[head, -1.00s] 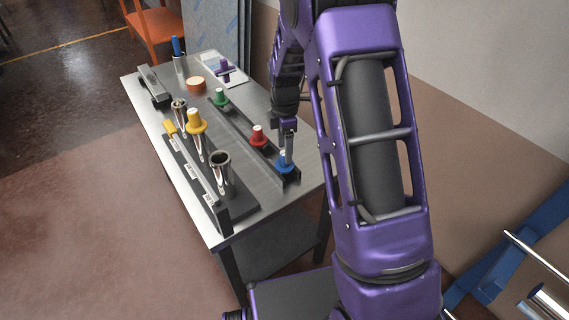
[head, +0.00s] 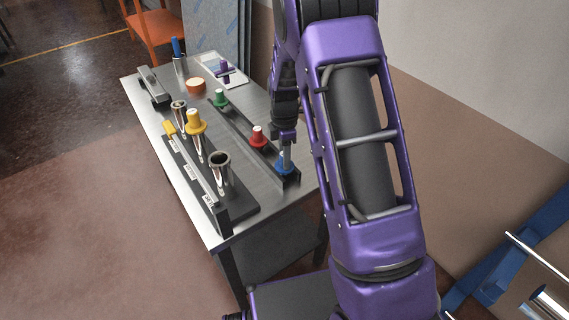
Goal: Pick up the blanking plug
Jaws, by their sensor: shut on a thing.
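Several coloured plugs with wide flanges and pale tops are in the head view. My gripper (head: 285,158) points down at the near right end of the table and is shut on the blue plug (head: 285,169). The blue plug is upright at the near end of a dark rail; whether it touches the rail is hard to tell. The red plug (head: 258,137) and green plug (head: 221,98) stand farther along the same rail. The yellow plug (head: 195,122) sits on top of a shiny metal tube. The fingers hide part of the blue plug's top.
An open metal tube (head: 220,174) and another tube (head: 179,108) stand in the labelled dark rack (head: 243,197) on the left. An orange round block (head: 196,85), a purple piece (head: 224,70) on a white tray and a blue-handled tool (head: 177,48) are farther back.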

